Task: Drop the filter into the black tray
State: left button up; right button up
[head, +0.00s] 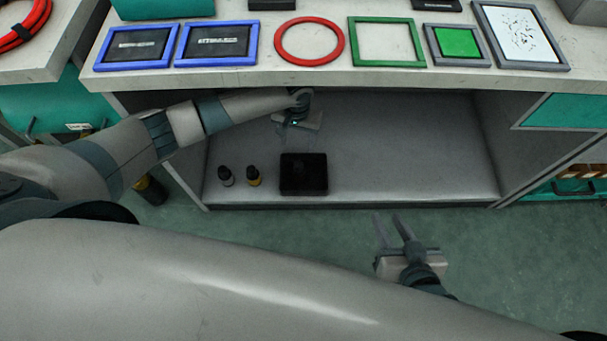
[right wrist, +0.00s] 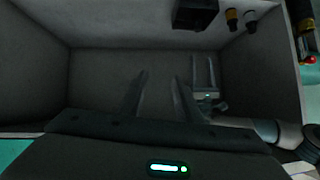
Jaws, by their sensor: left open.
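The black tray (head: 304,189) sits on the lower shelf, near its front edge. A faint dark shape (head: 299,170) shows inside it; I cannot tell for sure that it is the filter. The tray also shows at the top of the right wrist view (right wrist: 191,20), its inside hidden. My left gripper (head: 288,138) is open and empty, behind the tray and apart from it. It also shows open in the right wrist view (right wrist: 203,57). My right gripper (head: 388,217) is open and empty, in front of the shelf to the right of the tray.
The worktop (head: 330,78) overhangs the shelf and carries several coloured frames. The shelf's right part (head: 420,160) is clear. A side wall (head: 487,150) bounds it.

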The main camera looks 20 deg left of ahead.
pick_arm(q)
jog(key=shift+r+p, duration=1.5)
jog(key=shift+p, duration=0.15)
pick_arm(e)
jog(key=s+d+f+g+h, duration=0.2)
jog(key=s+d+f+g, duration=0.1)
jog(key=s+d+g, duration=0.1)
jog(key=shift+s+d+f, duration=0.2)
jog(key=shift+d+f, duration=0.1)
